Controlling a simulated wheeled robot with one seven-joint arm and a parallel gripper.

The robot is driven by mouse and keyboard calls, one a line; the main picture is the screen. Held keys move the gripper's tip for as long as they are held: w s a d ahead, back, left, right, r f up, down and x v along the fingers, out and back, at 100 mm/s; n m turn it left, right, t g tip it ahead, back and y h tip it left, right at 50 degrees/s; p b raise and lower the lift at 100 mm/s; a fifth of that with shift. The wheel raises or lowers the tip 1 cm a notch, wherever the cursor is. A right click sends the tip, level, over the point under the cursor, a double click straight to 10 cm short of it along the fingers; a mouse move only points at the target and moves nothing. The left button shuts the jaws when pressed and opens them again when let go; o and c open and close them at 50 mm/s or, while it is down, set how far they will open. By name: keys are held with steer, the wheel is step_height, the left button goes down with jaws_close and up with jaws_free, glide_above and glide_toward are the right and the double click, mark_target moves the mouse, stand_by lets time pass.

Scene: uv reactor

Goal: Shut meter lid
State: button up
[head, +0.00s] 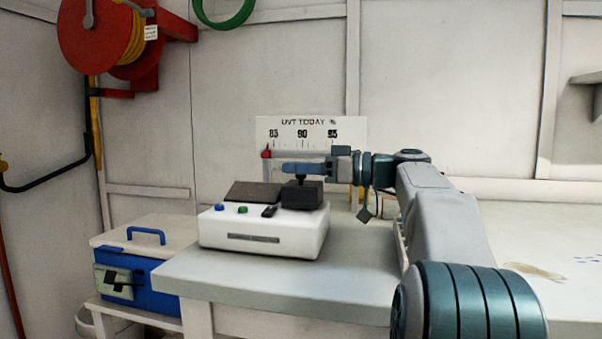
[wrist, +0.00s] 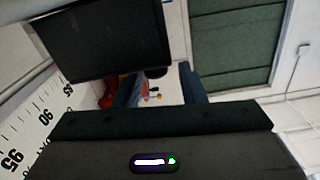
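The meter (head: 262,233) is a white box on the bench corner, with a blue and a green button on its front. A dark flat panel (head: 254,192) lies on its top at the left. A dark block (head: 302,196) with a small knob stands on its top at the right. I cannot tell which dark part is the lid, or how far it is open. My gripper (head: 288,168) is level, just above the dark block at the knob. In the wrist view its blue fingers (wrist: 160,88) are apart. Whether they touch the knob is unclear.
A gauge board (head: 311,133) with a red pointer (head: 266,153) is on the wall behind the meter. A blue cooler (head: 150,283) with a white lid stands lower left. A red hose reel (head: 105,40) hangs upper left. The bench (head: 290,290) is clear in front of the meter.

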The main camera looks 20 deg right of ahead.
step_height(320, 180, up, 3)
steer(key=shift+f+p, duration=0.1)
steer(key=shift+p, duration=0.4)
steer(key=s+d+r+p, duration=0.3)
steer(key=s+d+r, duration=0.3)
steer(key=s+d, duration=0.2)
steer(key=shift+s+d+r+p, duration=0.15)
steer(key=shift+s+r+p, duration=0.1)
steer(key=shift+p, duration=0.15)
steer(key=shift+w, duration=0.15)
